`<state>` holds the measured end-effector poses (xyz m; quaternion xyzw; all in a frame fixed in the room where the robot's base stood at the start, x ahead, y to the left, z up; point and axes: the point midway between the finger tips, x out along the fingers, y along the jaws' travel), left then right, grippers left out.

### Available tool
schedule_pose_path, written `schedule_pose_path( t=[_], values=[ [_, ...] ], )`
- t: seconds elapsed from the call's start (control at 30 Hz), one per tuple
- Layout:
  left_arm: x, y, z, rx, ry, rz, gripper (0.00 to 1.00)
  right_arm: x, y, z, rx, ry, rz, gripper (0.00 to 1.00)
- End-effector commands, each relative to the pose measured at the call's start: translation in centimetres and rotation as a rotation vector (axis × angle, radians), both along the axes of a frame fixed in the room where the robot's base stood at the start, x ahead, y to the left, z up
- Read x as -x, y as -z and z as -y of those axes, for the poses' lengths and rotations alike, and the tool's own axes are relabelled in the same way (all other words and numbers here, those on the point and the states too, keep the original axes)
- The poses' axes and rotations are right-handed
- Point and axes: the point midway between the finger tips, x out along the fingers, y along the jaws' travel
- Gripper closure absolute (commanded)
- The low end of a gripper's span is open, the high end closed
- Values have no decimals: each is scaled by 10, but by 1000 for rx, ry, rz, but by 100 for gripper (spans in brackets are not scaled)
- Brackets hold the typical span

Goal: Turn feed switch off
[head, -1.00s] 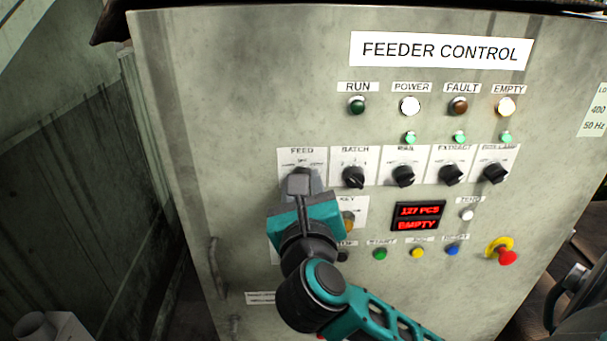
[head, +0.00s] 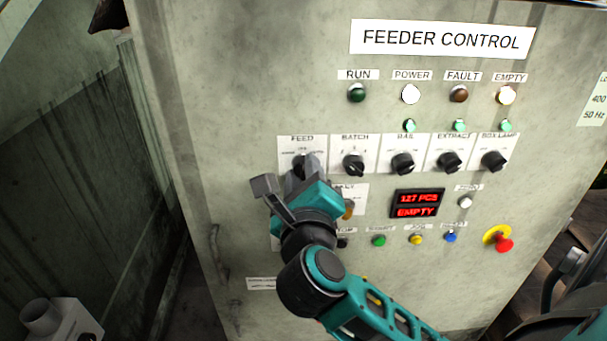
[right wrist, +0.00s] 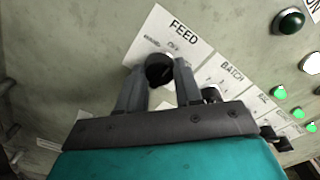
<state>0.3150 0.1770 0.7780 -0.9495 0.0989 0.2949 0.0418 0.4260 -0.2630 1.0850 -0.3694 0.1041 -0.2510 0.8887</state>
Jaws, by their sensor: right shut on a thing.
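The feed switch is a black rotary knob (head: 301,159) on a white plate labelled FEED, at the left end of a row of similar knobs. My right gripper (head: 304,169) is shut on this knob, its body tilted in the head view. In the right wrist view the knob (right wrist: 159,69) sits between the two grey fingers of the gripper (right wrist: 158,76). The fingers cover part of the knob and plate, and I cannot tell which mark it points to. My left gripper is not in view.
The BATCH knob (head: 354,164) is close on the right. A red display (head: 417,204) reads 127 PCS and EMPTY. A red emergency button (head: 503,245) is at lower right. The EMPTY lamp (head: 505,95) is lit. My right arm hides part of the lower panel.

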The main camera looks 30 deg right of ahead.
Motion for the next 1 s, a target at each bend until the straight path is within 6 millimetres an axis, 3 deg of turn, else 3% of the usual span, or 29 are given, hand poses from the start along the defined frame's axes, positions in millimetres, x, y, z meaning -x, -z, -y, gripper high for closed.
schedule_pose_path(
  t=[0.27, 0.3, 0.53, 1.0],
  values=[
    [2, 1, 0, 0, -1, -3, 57, 0, 0, 0, 0, 1, 1, 96],
    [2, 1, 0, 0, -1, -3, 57, 0, 0, 0, 0, 1, 1, 62],
    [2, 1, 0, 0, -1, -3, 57, 0, 0, 0, -1, 1, 2, 40],
    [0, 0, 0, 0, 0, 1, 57, -1, 0, -4, -2, 1, 0, 40]
  ],
)
